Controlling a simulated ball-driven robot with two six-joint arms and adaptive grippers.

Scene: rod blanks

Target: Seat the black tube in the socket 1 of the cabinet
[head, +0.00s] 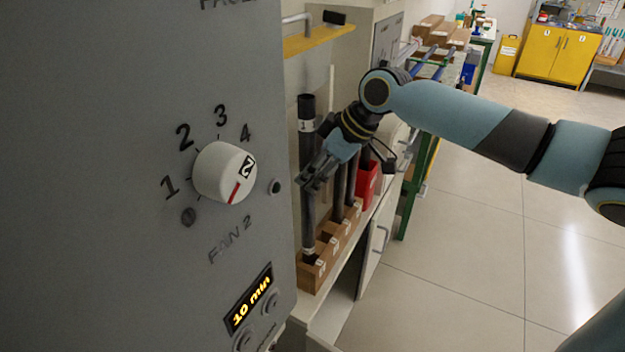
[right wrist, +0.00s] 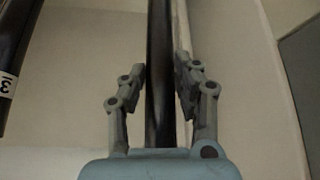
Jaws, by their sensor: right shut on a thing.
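A black tube (head: 306,106) stands upright, with a white band marked 1 near its top. My right gripper (head: 312,182) is shut on it around mid-height. In the right wrist view the tube (right wrist: 160,60) runs between the two fingers (right wrist: 158,95). The tube's lower end, with a pale band, is at the nearest hole of a wooden block (head: 311,279). I cannot tell how deep it sits. The block has several holes with small white labels and rests on a white cabinet (head: 374,238). My left gripper is not in view.
Other dark tubes (head: 352,180) stand in the block behind; one (right wrist: 12,45) marked 3 shows in the right wrist view. A red container (head: 368,185) stands beyond. A grey panel with a knob (head: 224,172) fills the left. A yellow shelf (head: 318,40) is above. The floor at right is clear.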

